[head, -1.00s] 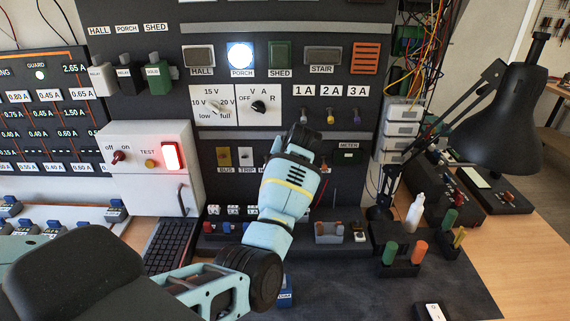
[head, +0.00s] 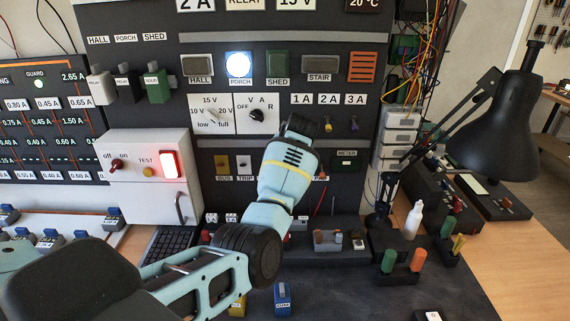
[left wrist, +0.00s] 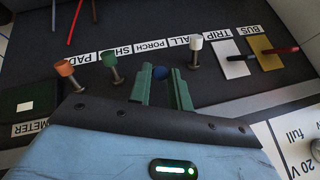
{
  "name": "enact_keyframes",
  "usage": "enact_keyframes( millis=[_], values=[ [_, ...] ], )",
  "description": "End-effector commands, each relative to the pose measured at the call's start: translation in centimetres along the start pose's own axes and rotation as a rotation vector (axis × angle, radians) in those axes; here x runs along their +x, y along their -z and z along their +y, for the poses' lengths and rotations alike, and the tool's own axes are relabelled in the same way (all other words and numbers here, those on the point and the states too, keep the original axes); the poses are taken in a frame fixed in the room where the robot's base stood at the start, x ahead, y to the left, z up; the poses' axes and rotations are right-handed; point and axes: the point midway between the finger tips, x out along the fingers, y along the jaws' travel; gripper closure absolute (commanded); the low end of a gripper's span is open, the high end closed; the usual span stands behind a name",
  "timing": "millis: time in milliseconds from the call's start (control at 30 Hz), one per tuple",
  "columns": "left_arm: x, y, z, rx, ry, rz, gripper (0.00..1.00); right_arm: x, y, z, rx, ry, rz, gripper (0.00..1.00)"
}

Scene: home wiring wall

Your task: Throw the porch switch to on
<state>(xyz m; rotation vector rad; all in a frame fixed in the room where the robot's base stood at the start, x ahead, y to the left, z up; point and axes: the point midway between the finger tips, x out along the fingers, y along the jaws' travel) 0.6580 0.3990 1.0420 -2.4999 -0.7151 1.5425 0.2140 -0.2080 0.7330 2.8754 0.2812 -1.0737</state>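The porch switch (left wrist: 160,72) is a lever with a blue knob by the PORCH label, seen upside down in the left wrist view. It stands between a white-knobbed lever (left wrist: 195,43) at HALL and a green-knobbed lever (left wrist: 111,55) at SHED. The two green fingers of my left gripper (left wrist: 162,88) flank the blue knob closely and look shut on it. The lever's stem is hidden. In the head view my left gripper (head: 300,128) is against the panel and hides this switch row. The porch lamp (head: 239,64) glows white. My right gripper is not in view.
An orange-knobbed lever (left wrist: 65,68) stands beyond the green one. The TRIP plate (head: 244,164) and BUS plate (head: 222,165) are left of my gripper; the METER box (head: 346,161) is right. A black desk lamp (head: 500,120) stands at the right.

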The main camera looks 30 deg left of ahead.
Motion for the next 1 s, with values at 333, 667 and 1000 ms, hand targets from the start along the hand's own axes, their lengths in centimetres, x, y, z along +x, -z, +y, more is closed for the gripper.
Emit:
enact_keyframes(
  millis=[333,667,1000],
  values=[
    [0.0,0.0,0.0,0.000,0.000,-0.001,0.63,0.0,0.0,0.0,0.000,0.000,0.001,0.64],
    [-2.3,0.0,0.1,0.000,0.000,0.001,0.63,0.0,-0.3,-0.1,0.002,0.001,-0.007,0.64],
    [-7.1,0.1,0.0,-0.001,0.001,0.002,0.63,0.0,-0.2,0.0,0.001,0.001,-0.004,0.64]
  ],
)
